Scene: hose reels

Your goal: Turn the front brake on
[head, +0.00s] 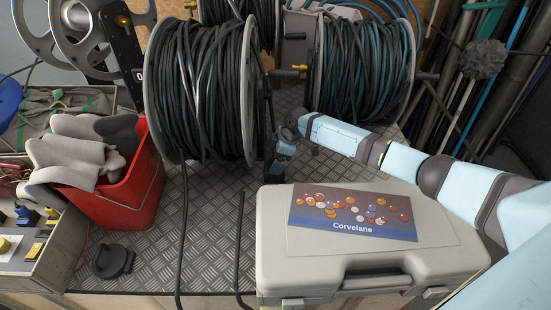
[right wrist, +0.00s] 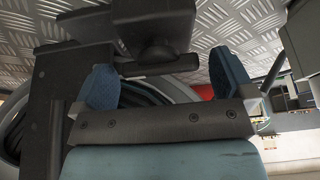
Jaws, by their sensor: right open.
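The front hose reel (head: 205,90), wound with dark and teal hose, stands left of centre on the metal deck. Its black stand (head: 268,110) is along its right side. My right gripper (head: 280,158) is low beside this stand, partly dark against it. In the right wrist view my right gripper (right wrist: 165,82) is open, its blue pads apart. A dark knob-like part (right wrist: 155,50), possibly the front brake, shows between and beyond the pads; I cannot tell whether it touches them or how it is set. My left gripper is not in view.
A grey Corvelane case (head: 370,260) lies at the front right, below my right arm. A red bin (head: 125,185) with grey gloves stands at the left. Another reel (head: 362,65) stands behind right. A black cap (head: 113,260) lies on the diamond-plate deck (head: 215,225), which has some free room.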

